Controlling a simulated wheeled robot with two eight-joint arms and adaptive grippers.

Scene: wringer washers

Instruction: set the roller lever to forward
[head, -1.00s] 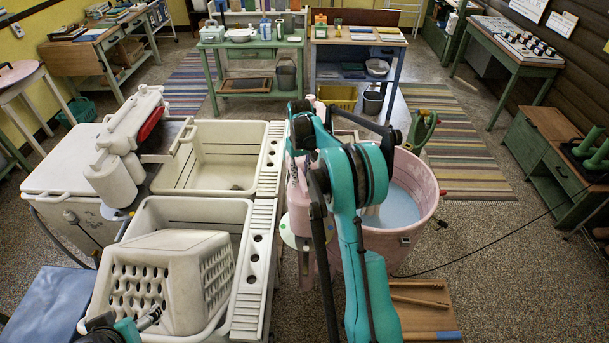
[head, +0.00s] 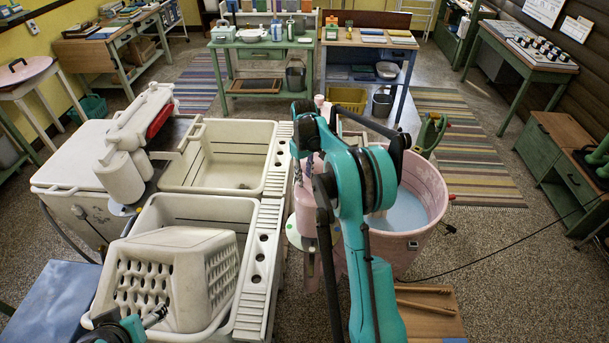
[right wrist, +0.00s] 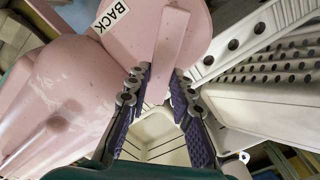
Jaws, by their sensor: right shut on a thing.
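In the right wrist view, a pink lever (right wrist: 170,45) stands in front of a round pink housing (right wrist: 135,25). A white label reading BACK (right wrist: 111,16) is on the housing, left of the lever. My right gripper (right wrist: 160,88) is shut on the lever, a purple-padded finger on each side. In the head view, the pink washer tub (head: 428,190) holds pale water, and my right arm hides most of the wringer and the lever. Part of my left gripper (head: 150,318) shows at the bottom left; its fingers are not clear.
A wooden board (head: 428,310) lies on the floor at right. A green bench (head: 262,95) stands behind. Floor at right is open, crossed by a cord.

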